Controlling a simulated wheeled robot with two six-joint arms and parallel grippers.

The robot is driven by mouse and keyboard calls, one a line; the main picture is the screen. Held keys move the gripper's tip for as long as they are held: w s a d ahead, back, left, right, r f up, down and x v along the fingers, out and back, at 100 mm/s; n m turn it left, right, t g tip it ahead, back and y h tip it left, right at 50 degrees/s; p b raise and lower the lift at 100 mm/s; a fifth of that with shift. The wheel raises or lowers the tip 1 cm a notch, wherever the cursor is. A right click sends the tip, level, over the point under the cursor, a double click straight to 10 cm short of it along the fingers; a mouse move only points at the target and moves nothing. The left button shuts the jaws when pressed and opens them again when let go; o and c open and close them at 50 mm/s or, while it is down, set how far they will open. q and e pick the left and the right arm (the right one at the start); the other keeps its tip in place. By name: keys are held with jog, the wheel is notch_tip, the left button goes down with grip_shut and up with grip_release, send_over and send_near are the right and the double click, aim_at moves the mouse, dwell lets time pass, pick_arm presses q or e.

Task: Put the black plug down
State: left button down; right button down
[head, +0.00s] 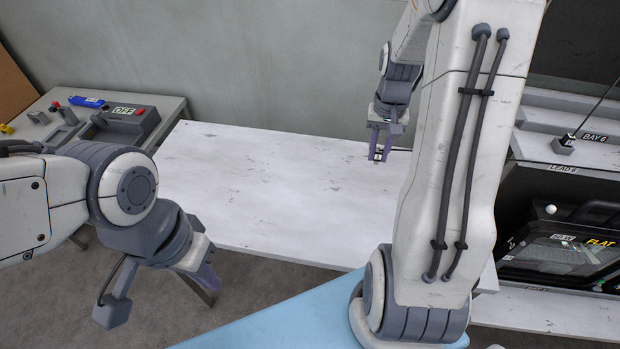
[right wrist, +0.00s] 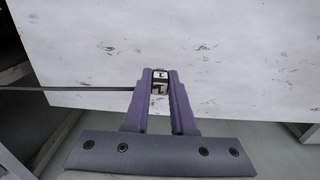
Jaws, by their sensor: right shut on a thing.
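My right gripper (head: 378,152) is in front of the far wall, over the back part of the white table (head: 270,185). It is shut on the black plug (right wrist: 160,83), a small dark block with white marks between the fingertips. In the right wrist view the gripper (right wrist: 160,76) points over the white tabletop, and a dark cable (right wrist: 60,88) runs left from the plug. I cannot tell whether the plug touches the table. My left gripper (head: 208,278) hangs in front of the table's near left edge, apart from the plug; its finger opening is not clear.
A grey bench (head: 165,112) at the left carries an OFF-marked box (head: 130,118) and a blue item (head: 87,101). At the right a shelf has a BAY 6 label, a small block with a lead (head: 563,146), and a black FLAT-marked housing (head: 560,255). The tabletop's middle is clear.

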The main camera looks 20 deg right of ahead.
jog(key=a+f, duration=0.2)
jog(key=a, duration=0.1)
jog(key=a+f+p, duration=0.1)
jog(key=a+f, duration=0.1)
jog(key=a, duration=0.2)
jog(key=a+f, duration=0.2)
jog(key=a, duration=0.1)
jog(key=shift+a+f, duration=0.15)
notch_tip(320, 180, down, 4)
jog(key=shift+a+r+p, duration=0.1)
jog(key=shift+p, duration=0.35)
jog(key=shift+f, duration=0.2)
jog(key=shift+f, duration=0.15)
jog(key=c, duration=0.7)
grip_release()
jog(key=shift+c, duration=0.2)
jog(key=shift+r, duration=0.2)
